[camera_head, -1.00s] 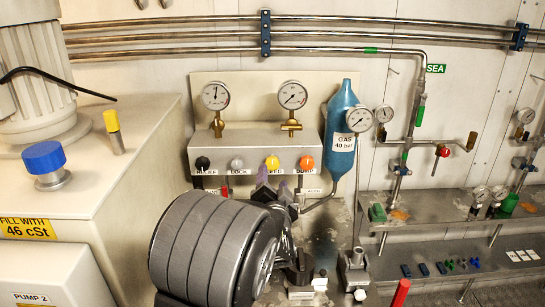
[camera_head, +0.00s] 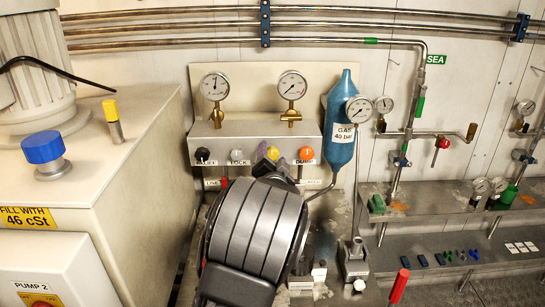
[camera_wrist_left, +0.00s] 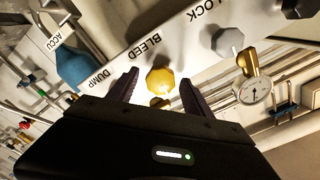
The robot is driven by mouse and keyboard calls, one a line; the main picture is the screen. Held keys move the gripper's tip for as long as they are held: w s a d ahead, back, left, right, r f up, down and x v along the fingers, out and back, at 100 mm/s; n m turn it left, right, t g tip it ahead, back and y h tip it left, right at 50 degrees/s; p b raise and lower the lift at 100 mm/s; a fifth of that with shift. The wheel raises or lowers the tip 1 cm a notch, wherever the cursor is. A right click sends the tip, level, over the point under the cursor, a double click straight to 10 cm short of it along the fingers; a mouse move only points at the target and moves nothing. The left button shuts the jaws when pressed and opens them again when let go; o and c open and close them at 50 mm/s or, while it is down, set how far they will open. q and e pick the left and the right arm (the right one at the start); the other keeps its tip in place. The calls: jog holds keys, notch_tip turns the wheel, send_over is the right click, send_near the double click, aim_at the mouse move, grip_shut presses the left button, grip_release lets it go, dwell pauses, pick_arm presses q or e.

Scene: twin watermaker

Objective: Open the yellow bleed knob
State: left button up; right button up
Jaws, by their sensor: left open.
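The yellow bleed knob (camera_head: 273,153) is on the front of the grey valve panel (camera_head: 228,142), partly hidden by my gripper. In the left wrist view the faceted yellow knob (camera_wrist_left: 160,80) appears between my two dark fingers, under the printed word BLEED. My left gripper (camera_head: 266,160) is open right at the knob, with a gap on each side in the left wrist view. I cannot tell how deep the fingers reach around it. My right gripper is out of view.
The black knob (camera_head: 202,154), grey lock knob (camera_head: 237,156) and orange dump knob (camera_head: 306,153) share the panel. Two gauges (camera_head: 292,85) stand above it. A blue gas bottle (camera_head: 340,125) hangs at its right. My arm hides the area below.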

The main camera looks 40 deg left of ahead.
pick_arm(q)
jog(key=shift+c, duration=0.2)
grip_shut()
dwell(0.5)
